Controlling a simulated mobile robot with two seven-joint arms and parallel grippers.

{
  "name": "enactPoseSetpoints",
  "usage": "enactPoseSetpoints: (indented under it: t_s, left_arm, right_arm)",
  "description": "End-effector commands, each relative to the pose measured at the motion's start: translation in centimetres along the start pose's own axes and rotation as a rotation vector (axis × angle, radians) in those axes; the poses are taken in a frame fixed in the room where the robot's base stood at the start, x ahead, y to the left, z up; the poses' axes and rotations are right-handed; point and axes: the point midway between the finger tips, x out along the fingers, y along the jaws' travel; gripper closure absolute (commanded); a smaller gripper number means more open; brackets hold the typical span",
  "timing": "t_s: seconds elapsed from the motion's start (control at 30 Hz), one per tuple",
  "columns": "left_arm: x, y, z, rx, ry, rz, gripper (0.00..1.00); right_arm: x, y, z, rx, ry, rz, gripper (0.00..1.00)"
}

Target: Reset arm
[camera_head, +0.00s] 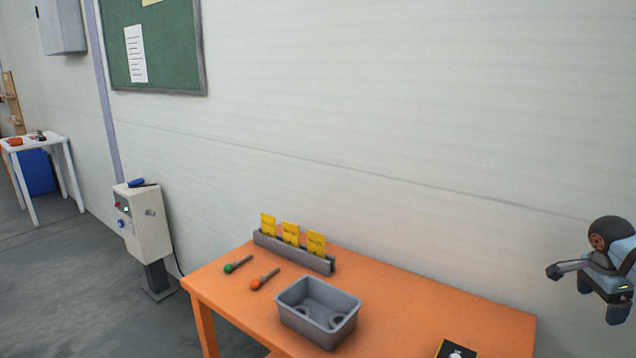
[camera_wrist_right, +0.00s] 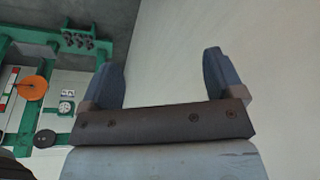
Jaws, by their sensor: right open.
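My right gripper (camera_head: 602,312) is at the right edge of the head view, raised to the right of the orange table. Its two blue fingers stand wide apart in the right wrist view (camera_wrist_right: 165,82), with nothing between them. Only the pale wall lies beyond the fingers. My left gripper is in neither view.
The orange table (camera_head: 430,312) carries a grey bin (camera_head: 318,310), a rack with yellow cards (camera_head: 292,250) and two small tools. A control box (camera_head: 145,225) stands left of it. Green machinery (camera_wrist_right: 45,40) shows at left in the wrist view.

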Motion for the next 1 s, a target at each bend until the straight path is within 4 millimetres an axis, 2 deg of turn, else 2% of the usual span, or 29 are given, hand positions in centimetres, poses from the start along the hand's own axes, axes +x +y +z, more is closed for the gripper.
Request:
enactPoseSetpoints:
  t_s: [0.03, 0.27, 0.4, 0.5, 0.6, 0.73, 0.9, 1.0]
  left_arm:
    - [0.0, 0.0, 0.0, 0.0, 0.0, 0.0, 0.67]
    - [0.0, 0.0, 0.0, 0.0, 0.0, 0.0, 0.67]
    - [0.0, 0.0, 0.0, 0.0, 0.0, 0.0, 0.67]
    - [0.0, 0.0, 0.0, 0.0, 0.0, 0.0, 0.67]
    - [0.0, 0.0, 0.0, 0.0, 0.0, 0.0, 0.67]
    - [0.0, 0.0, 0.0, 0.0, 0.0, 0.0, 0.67]
    - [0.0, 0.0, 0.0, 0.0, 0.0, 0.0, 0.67]
    - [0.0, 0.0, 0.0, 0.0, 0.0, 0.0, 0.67]
  right_arm:
    - [1.6, 0.5, 0.7, -0.06, 0.012, -0.016, 0.13]
    - [9.0, 3.3, 4.3, -0.449, 0.094, -0.142, 0.13]
    - [13.6, 6.4, 7.4, -0.776, 0.167, -0.244, 0.13]
    - [16.2, 9.1, 9.7, -1.017, 0.226, -0.317, 0.13]
    - [18.1, 12.2, 12.0, -1.259, 0.288, -0.393, 0.13]
    - [19.6, 16.6, 15.2, -1.57, 0.381, -0.5, 0.13]
    - [19.9, 22.4, 18.9, -1.917, 0.511, -0.64, 0.13]
    - [19.5, 25.1, 20.6, -2.065, 0.58, -0.711, 0.13]
